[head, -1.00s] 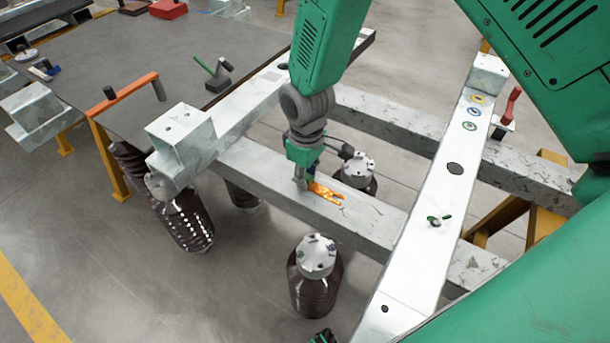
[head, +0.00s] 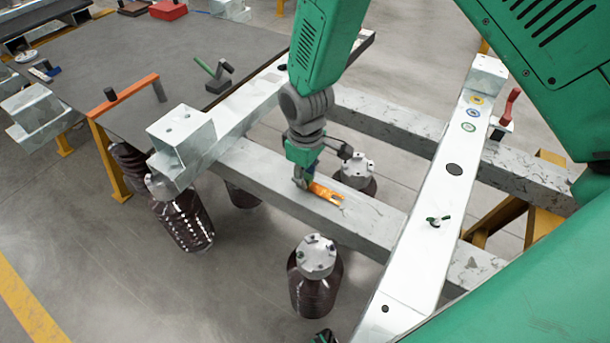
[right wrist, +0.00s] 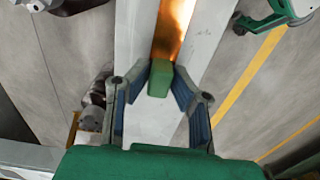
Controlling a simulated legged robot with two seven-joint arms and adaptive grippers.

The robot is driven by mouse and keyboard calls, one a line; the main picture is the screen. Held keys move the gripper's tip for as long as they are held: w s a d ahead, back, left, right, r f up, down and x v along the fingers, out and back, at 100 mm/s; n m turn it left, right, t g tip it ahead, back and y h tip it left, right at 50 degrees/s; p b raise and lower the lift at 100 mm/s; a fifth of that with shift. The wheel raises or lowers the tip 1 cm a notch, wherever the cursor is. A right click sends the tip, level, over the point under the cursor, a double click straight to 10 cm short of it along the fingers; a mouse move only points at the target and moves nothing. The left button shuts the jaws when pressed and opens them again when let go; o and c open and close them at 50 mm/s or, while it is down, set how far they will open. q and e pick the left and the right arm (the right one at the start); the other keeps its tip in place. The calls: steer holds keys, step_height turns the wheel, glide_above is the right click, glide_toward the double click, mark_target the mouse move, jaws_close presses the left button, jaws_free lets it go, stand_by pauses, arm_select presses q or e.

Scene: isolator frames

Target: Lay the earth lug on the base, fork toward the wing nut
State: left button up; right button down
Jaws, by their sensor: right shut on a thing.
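The earth lug (head: 328,194) is a copper-orange forked strip. My right gripper (head: 304,180) is shut on its green sleeve end, which shows between the fingers (right wrist: 160,80) in the right wrist view. The copper part (right wrist: 174,25) extends away from the fingers there. In the head view the lug is over or on the grey crossbeam, its fork pointing right; I cannot tell whether it touches. The wing nut (head: 438,221) is a small green piece on the white base beam (head: 420,262), to the right of the lug and apart from it.
Ribbed brown insulators with grey caps stand beside the crossbeam (head: 265,178), one in front (head: 317,257) and one behind (head: 357,168). Coloured round labels, a dark disc (head: 454,169) and a red-handled part (head: 508,107) are along the white beam. A dark table (head: 110,70) is at left.

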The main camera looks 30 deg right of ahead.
steer(key=shift+r+p, duration=4.35)
steer(key=shift+r, duration=0.5)
steer(key=shift+f, duration=0.1)
